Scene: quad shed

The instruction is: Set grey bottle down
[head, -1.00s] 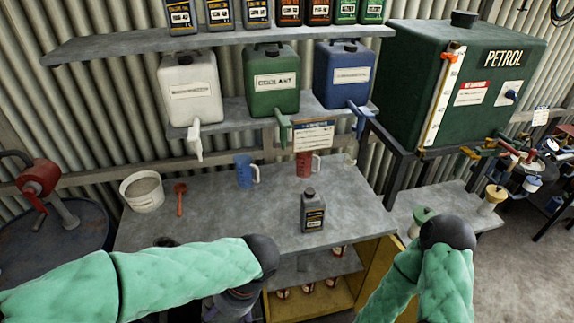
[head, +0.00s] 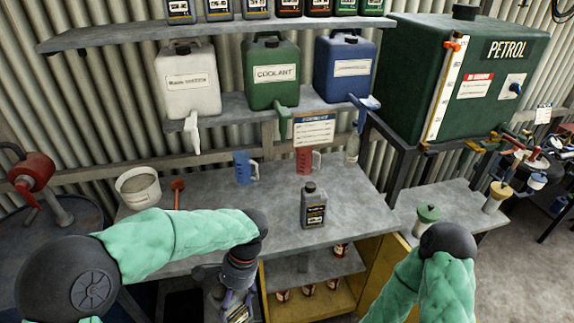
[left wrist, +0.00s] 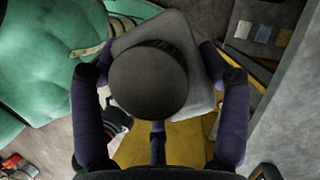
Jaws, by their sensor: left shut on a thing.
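My left gripper (head: 238,292) is shut on a grey bottle (head: 239,313), in front of the workbench's front edge, left of the open cupboard. In the head view only part of this bottle and its label shows, at the bottom of the picture. The left wrist view shows its round dark cap (left wrist: 148,80) and grey body (left wrist: 188,42) between my purple fingers. Another dark grey bottle (head: 313,208) stands upright on the workbench (head: 260,215). My right arm shows at lower right, but its gripper is not visible.
A white bucket (head: 138,192), a red scoop (head: 177,193), a blue jug (head: 243,168) and a red jug (head: 304,162) stand along the back. White, green and blue canisters sit on the shelf above. The bench's front middle is clear around the standing bottle.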

